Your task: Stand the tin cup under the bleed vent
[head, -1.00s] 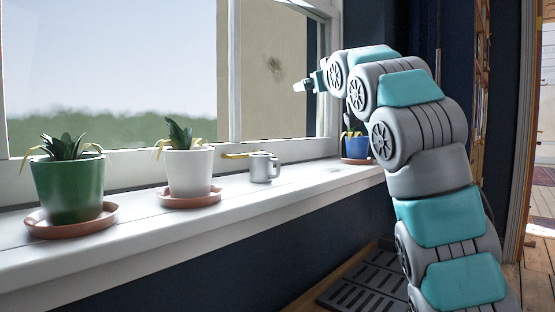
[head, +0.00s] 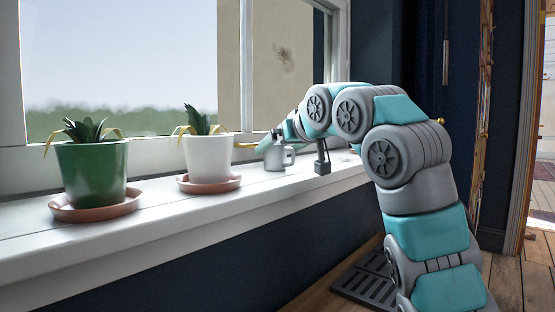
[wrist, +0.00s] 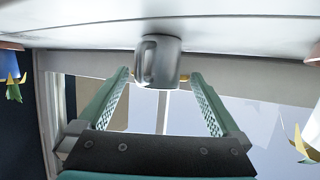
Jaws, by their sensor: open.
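The tin cup (head: 275,156), small, grey and with a side handle, stands upright on the white window sill (head: 235,205). In the wrist view, which is upside down, the cup (wrist: 166,63) shows at the top middle. My gripper (wrist: 159,73) is open, its two green fingers spread with the cup centred between their tips. I cannot tell whether either finger touches it. I cannot make out a bleed vent in either view.
A white pot (head: 208,158) and a green pot (head: 92,172), each with a plant and on a saucer, stand left of the cup. A blue pot (wrist: 9,66) shows at the wrist view's left edge. A dark grille (head: 364,282) lies on the floor below the sill.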

